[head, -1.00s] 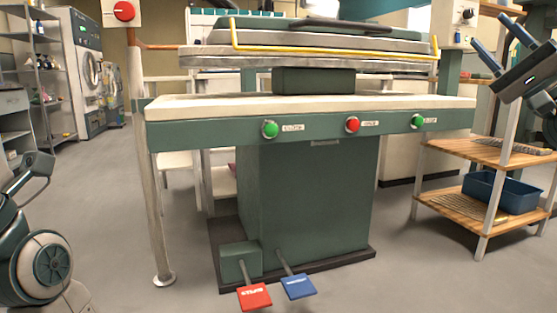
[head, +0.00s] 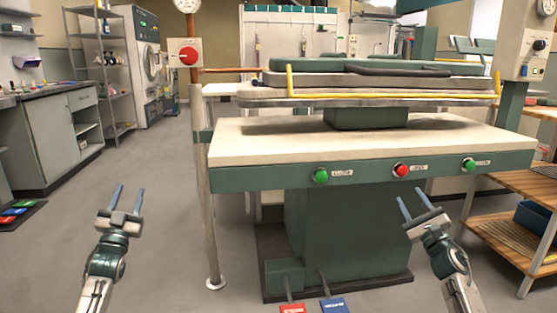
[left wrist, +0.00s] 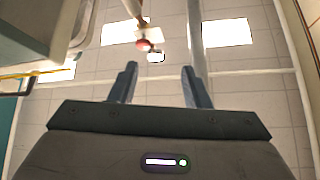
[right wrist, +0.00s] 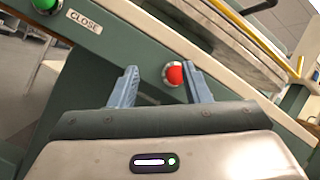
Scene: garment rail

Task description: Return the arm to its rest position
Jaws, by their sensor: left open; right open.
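My left gripper (head: 128,197) is open and empty, raised in front of bare floor at the left of the head view. In the left wrist view its fingers (left wrist: 158,86) stand apart with ceiling behind them. My right gripper (head: 412,202) is open and empty, in front of the green press (head: 265,172) at the right of the head view. In the right wrist view its fingers (right wrist: 160,86) are apart, with a red button (right wrist: 173,74) on the press front seen between them. No garment shows in either gripper.
The press front carries green buttons (head: 321,176) and a red button (head: 401,171). Red (head: 292,309) and blue (head: 334,305) pedals sit at its foot. A wooden shelf rack (head: 518,184) stands at the right, a grey cabinet (head: 42,142) at the left. The floor between cabinet and press is clear.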

